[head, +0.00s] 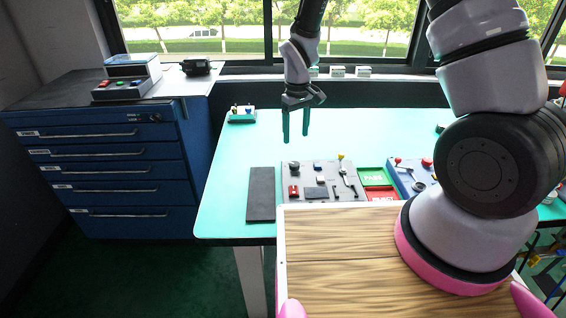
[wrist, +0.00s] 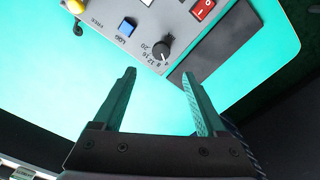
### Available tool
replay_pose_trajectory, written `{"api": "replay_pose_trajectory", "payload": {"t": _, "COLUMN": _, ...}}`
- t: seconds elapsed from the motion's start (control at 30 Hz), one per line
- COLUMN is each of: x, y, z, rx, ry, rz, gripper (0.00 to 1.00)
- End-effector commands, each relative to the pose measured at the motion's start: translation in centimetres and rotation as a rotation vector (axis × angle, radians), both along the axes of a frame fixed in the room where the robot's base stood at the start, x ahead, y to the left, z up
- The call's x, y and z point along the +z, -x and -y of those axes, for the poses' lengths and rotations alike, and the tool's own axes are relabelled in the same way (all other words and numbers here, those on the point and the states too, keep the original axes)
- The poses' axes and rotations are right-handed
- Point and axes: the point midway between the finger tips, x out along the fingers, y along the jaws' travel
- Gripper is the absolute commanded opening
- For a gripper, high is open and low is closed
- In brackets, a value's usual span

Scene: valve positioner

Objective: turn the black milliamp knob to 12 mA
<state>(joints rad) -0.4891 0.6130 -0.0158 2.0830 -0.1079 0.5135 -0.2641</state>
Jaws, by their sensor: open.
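The black milliamp knob (wrist: 161,50) sits on the grey panel (wrist: 135,50) in the wrist view, with printed numbers up to 20 around one side. Its pointer is too small to read surely. In the head view the knob (head: 294,167) is at the panel's far left corner. My gripper (head: 296,125) is open and empty, fingers pointing down, above the table behind the panel. In the wrist view my gripper (wrist: 158,75) has its fingertips apart, with the knob showing just beyond the gap. No contact shows.
A red rocker switch (wrist: 202,9) and a blue button (wrist: 127,27) sit near the knob. A black mat (head: 261,194) lies left of the panel. Green and red trays (head: 376,177) and a blue panel (head: 404,178) stand to the right.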

Motion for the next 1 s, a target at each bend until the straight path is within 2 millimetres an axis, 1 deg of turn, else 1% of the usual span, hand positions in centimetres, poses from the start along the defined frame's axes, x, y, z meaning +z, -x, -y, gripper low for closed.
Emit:
{"api": "replay_pose_trajectory", "payload": {"t": 0.17, "x": -1.8, "y": 0.1, "z": 0.0, "rx": 0.006, "ry": 0.004, "rz": -0.004, "gripper": 0.74}}
{"api": "replay_pose_trajectory", "payload": {"t": 0.4, "x": -6.4, "y": 0.1, "z": 0.0, "rx": 0.004, "ry": 0.004, "rz": -0.006, "gripper": 0.74}}
{"api": "replay_pose_trajectory", "payload": {"t": 0.5, "x": -8.2, "y": 0.1, "z": 0.0, "rx": 0.003, "ry": 0.004, "rz": -0.006, "gripper": 0.74}}
{"api": "replay_pose_trajectory", "payload": {"t": 0.6, "x": -9.5, "y": 0.1, "z": 0.0, "rx": 0.004, "ry": 0.003, "rz": -0.004, "gripper": 0.74}}
{"api": "replay_pose_trajectory", "payload": {"t": 0.8, "x": -10.9, "y": 0.0, "z": 0.0, "rx": 0.003, "ry": 0.002, "rz": -0.002, "gripper": 0.74}}
{"api": "replay_pose_trajectory", "payload": {"t": 1.0, "x": -11.0, "y": 0.0, "z": -0.1, "rx": 0.003, "ry": 0.001, "rz": -0.002, "gripper": 0.74}}
